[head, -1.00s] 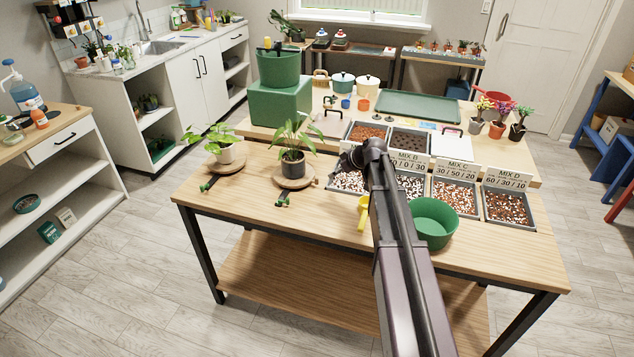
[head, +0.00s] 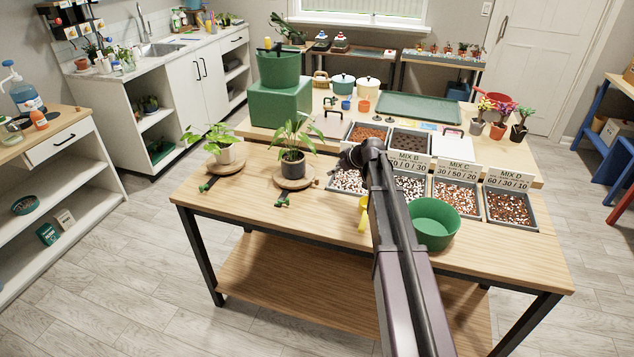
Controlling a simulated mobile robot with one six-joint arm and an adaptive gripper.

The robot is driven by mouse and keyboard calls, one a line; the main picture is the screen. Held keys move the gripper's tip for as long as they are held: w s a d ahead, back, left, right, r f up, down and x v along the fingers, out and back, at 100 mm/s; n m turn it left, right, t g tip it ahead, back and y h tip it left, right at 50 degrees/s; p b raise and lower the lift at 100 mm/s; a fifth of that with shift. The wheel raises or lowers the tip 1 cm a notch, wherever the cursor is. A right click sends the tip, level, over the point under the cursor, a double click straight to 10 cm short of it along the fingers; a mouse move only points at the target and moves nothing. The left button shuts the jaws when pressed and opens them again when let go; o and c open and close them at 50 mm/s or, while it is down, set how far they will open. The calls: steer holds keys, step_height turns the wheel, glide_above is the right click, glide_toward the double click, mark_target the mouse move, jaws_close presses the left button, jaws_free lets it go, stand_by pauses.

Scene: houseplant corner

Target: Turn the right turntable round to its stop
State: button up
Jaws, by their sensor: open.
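The right turntable (head: 294,184) is a round wooden disc on the front table. A dark pot with a leafy plant (head: 293,163) stands on it. A small green tab (head: 284,200) shows at its front edge, and a small dark piece sits at its right side.
Trays of mix (head: 455,196) with labels line the right of the table. A green bowl (head: 433,224) and a yellow scoop (head: 363,213) are near my arm. A green block with a green pot (head: 279,98) stands behind the turntables.

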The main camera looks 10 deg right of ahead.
mark_target(317, 179)
steer(key=shift+b+x, duration=3.9)
steer(key=shift+x, duration=2)
steer(key=shift+r, duration=0.1)
jaws_close()
